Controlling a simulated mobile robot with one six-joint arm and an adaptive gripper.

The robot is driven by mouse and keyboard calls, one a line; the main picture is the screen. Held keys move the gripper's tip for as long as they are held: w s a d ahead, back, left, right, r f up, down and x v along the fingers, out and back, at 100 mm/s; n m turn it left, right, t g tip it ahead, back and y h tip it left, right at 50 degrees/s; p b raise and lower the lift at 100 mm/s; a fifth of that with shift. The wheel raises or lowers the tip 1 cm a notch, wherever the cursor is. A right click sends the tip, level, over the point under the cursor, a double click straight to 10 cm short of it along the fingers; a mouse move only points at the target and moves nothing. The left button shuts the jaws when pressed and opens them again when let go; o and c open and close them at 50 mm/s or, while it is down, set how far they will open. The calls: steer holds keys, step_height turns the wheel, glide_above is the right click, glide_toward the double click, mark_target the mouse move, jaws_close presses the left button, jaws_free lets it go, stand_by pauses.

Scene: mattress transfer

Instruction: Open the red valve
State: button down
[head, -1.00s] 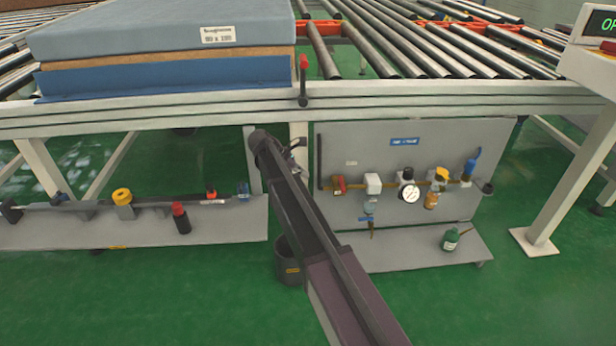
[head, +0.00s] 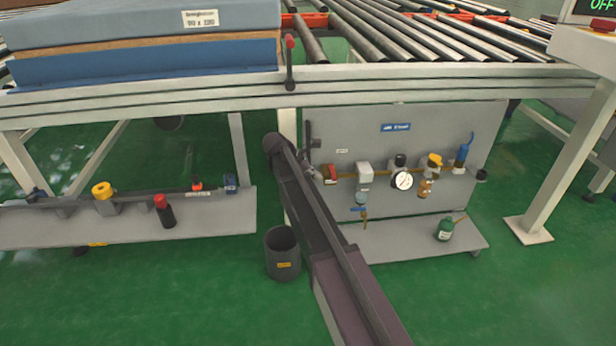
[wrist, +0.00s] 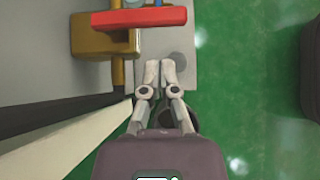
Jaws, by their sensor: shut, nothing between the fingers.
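The red valve (head: 329,174) is at the left end of the brass pipe on the grey panel in the head view. In the wrist view, its red bar-shaped handle (wrist: 140,16) lies across a brass body (wrist: 105,40) at the top. In the head view, my gripper (head: 312,172) is just left of the valve, partly hidden by my arm.
The panel carries a gauge (head: 402,180), a yellow-topped part (head: 434,160) and a blue-handled part (head: 464,153). A grey bucket (head: 282,254) stands on the floor.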

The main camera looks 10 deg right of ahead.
mark_target(332, 173)
steer(key=shift+d, duration=1.3)
steer(key=shift+s+a, duration=0.1)
steer(key=shift+a, duration=0.05)
